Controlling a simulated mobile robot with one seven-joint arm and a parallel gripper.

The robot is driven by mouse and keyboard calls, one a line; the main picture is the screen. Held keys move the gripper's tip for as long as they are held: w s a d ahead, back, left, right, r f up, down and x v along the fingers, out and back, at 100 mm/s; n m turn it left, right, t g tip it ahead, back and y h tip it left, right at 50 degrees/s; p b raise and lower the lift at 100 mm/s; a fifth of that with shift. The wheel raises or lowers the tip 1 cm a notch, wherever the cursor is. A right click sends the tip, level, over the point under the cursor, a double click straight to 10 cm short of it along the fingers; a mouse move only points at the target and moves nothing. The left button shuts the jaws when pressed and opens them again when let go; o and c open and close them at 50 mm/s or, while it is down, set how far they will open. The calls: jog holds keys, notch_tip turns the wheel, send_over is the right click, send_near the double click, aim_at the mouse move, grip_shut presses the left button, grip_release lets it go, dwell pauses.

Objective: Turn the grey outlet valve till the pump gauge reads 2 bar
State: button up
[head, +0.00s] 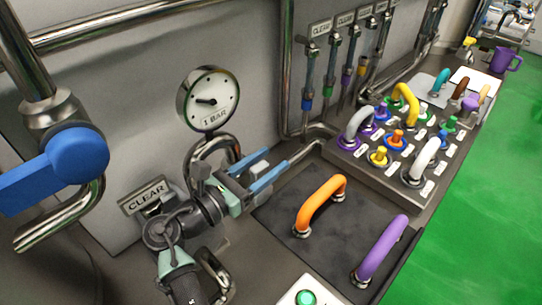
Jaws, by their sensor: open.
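The round white pump gauge (208,99) stands at the upper middle on a curved chrome pipe. Its black needle points left, and its face carries the text "1 BAR". My gripper (275,160) is right of and below the gauge. Its two blue fingers are apart and point up and right. A small pale piece shows between them; I cannot tell whether it is part of a valve or of my gripper. I cannot clearly make out the grey outlet valve; my wrist and gripper cover much of the pipework under the gauge.
A blue-handled valve (78,155) is on a chrome pipe at the left. A "CLEAR" sign (146,193) is behind my arm. Orange (323,198) and purple (382,247) handles rise from a dark mat. A green button (306,297) is in front. A tray (350,157) holds coloured fittings.

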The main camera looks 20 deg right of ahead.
jog(key=shift+w+d, duration=0.2)
jog(key=shift+d, duration=0.35)
jog(key=shift+c, duration=0.3)
grip_shut()
dwell(0.8)
